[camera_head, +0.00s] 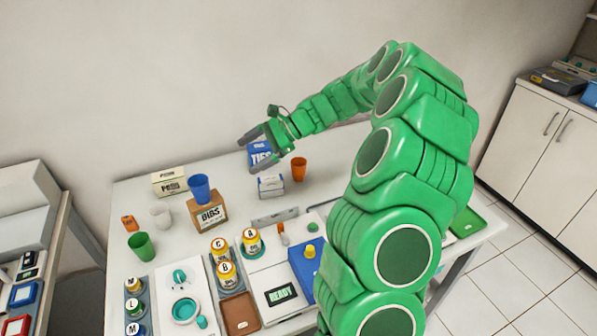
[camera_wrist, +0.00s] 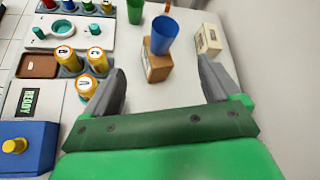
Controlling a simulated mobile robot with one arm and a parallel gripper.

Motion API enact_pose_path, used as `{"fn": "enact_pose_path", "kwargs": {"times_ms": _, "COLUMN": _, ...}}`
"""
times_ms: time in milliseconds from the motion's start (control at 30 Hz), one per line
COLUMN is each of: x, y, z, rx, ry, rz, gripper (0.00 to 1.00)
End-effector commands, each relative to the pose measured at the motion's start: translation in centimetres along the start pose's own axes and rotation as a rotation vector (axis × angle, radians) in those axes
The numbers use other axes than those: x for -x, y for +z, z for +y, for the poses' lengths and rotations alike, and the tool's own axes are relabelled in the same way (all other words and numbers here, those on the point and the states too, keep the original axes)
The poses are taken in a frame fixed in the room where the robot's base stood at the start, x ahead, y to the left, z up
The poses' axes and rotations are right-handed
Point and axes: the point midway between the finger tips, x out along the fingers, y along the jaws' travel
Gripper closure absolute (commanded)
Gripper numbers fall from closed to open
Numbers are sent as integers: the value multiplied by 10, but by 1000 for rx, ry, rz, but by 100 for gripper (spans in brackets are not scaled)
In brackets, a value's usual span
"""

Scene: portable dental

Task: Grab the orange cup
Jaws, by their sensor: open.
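The orange cup (camera_head: 299,169) stands upright on the white table in the head view, near the back, right of a small white-and-blue box. I do not see it in the wrist view. My gripper (camera_head: 250,153) is open and empty above the back of the table, left of the orange cup and apart from it. Its two spread fingers also show in the wrist view (camera_wrist: 160,66), pointing toward a blue cup on a brown box.
The white-and-blue box (camera_head: 271,186) stands beside the orange cup. The blue cup (camera_head: 200,187) sits on the BIBS box (camera_head: 209,215). A green cup (camera_head: 141,246) and several labelled jars stand farther left and in front.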

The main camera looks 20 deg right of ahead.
Motion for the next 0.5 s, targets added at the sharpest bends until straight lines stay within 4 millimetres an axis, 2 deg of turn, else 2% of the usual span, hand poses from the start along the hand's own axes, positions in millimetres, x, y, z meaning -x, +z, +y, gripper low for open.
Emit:
{"fn": "enact_pose_path", "kwargs": {"times_ms": 33, "x": 5, "y": -16, "z": -6, "rx": -39, "ry": -29, "rz": -5, "gripper": 10}}
{"fn": "enact_pose_path", "kwargs": {"times_ms": 233, "x": 27, "y": -79, "z": -22, "rx": -194, "ry": -142, "rz": -19, "gripper": 10}}
{"fn": "enact_pose_path", "kwargs": {"times_ms": 500, "x": 63, "y": -172, "z": -26, "rx": -404, "ry": -294, "rz": -28, "gripper": 10}}
